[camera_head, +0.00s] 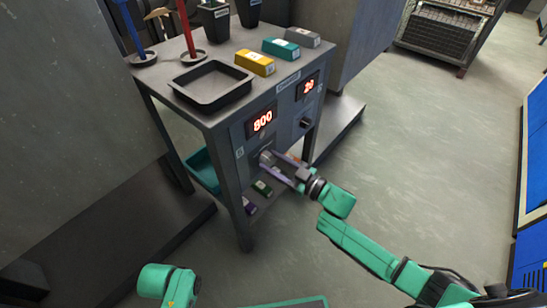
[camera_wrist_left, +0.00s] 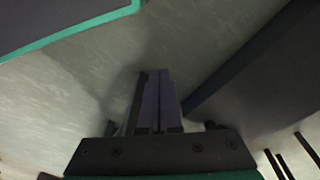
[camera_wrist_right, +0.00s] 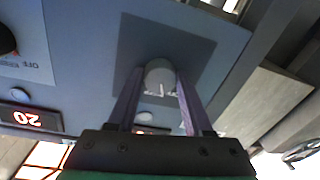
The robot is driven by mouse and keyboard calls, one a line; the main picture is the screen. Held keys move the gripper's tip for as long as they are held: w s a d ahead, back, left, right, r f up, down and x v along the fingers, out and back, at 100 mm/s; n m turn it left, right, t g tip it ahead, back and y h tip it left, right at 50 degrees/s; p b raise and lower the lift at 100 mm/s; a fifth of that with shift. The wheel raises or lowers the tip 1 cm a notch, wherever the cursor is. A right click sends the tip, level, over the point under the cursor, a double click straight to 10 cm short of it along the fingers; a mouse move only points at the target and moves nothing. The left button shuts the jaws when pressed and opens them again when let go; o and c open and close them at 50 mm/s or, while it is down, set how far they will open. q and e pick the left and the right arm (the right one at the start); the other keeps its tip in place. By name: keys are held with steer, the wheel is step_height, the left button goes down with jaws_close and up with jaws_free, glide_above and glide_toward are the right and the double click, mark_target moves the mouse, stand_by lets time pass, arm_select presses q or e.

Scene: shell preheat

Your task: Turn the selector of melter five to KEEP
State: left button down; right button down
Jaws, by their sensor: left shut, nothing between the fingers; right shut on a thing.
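The front panel (camera_head: 238,140) of the grey cart carries a grey round knob (camera_wrist_right: 160,74) set on a dark square patch. My right gripper (camera_head: 270,162) reaches this knob below the red 800 display (camera_head: 262,121). In the right wrist view my right gripper (camera_wrist_right: 158,90) has one finger on each side of the knob and is shut on it. The knob's setting and its labels are not readable. My left gripper (camera_wrist_left: 157,75) is shut and empty in the left wrist view, over bare floor.
A black knob (camera_head: 305,122) sits under the red 20 display (camera_head: 308,87). On the cart top are a black tray (camera_head: 211,101), yellow (camera_head: 255,63), teal (camera_head: 281,48) and grey (camera_head: 302,38) blocks, and red (camera_head: 188,30) and blue (camera_head: 133,28) rods. The floor (camera_head: 400,140) at right is clear.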

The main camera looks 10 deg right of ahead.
steer(key=m+p, duration=0.1)
steer(key=m, duration=0.1)
steer(key=shift+m, duration=0.3)
arm_select(q)
steer(key=shift+s+a+f+p, duration=0.15)
steer(key=shift+s+a+f, duration=0.15)
steer(key=shift+f, duration=0.6)
steer(key=shift+s+a+f+p, duration=0.15)
steer(key=shift+s+f, duration=0.3)
steer(key=shift+f, duration=0.4)
steer(key=shift+s+a+f+p, duration=0.15)
steer(key=shift+s+a+f, duration=0.15)
steer(key=shift+f, duration=0.6)
arm_select(e)
steer(key=shift+s+f+m, duration=0.1)
steer(key=shift+m, duration=1)
steer(key=shift+c, duration=1.6)
jaws_free()
arm_select(q)
steer(key=shift+d, duration=0.1)
